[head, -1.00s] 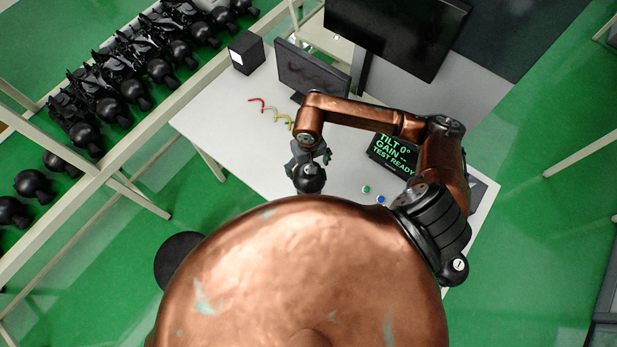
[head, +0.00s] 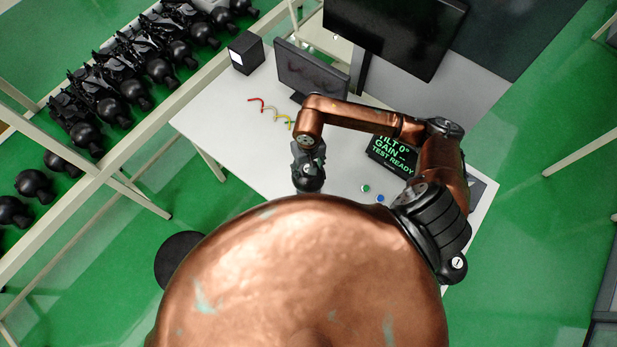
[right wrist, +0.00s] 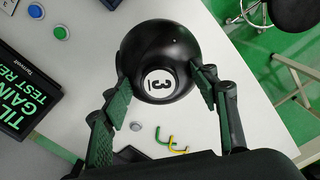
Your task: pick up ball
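In the right wrist view the ball (right wrist: 160,45) fills the top middle, between the fingers of my right gripper (right wrist: 163,82). The finger pads press against its two sides. In the head view the ball (head: 308,184) sits below my right gripper (head: 308,160), near the front edge of the white table (head: 225,120). I cannot tell whether it touches the tabletop. My left gripper is not in view.
A screen reading "TEST READY" (head: 392,155), a green button (head: 365,188) and a blue button (head: 380,199) are right of the ball. Red and yellow curved pieces (head: 272,112) lie behind it. A monitor (head: 310,68) and black box (head: 246,52) stand at the back.

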